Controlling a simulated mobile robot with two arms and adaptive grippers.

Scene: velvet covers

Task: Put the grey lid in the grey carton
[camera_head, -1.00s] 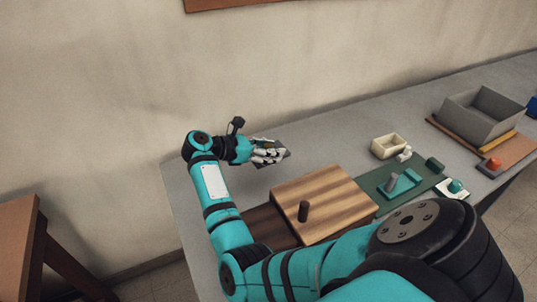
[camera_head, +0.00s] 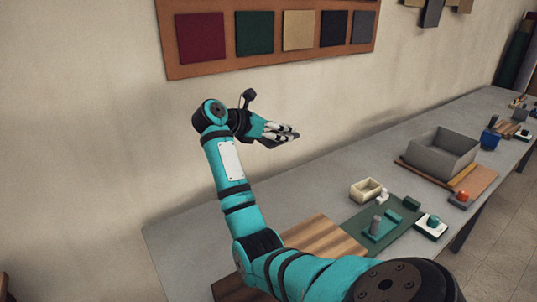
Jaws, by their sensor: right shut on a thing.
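The grey carton (camera_head: 434,163) is an open-topped box on the table, right of the middle in the head view. My right gripper (camera_head: 283,133) is raised above the back of the table, well to the left of the carton and apart from it. It is shut on a thin dark grey piece, which looks like the grey lid (camera_head: 268,143). The fingers hide most of the piece. My left gripper is out of view.
The carton stands on a brown board (camera_head: 478,182). A cream box (camera_head: 365,190), a green mat (camera_head: 350,226) with small blocks, and a striped wooden board (camera_head: 320,236) lie nearer. A blue cup (camera_head: 490,139) is beyond the carton. A swatch panel (camera_head: 172,48) hangs behind.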

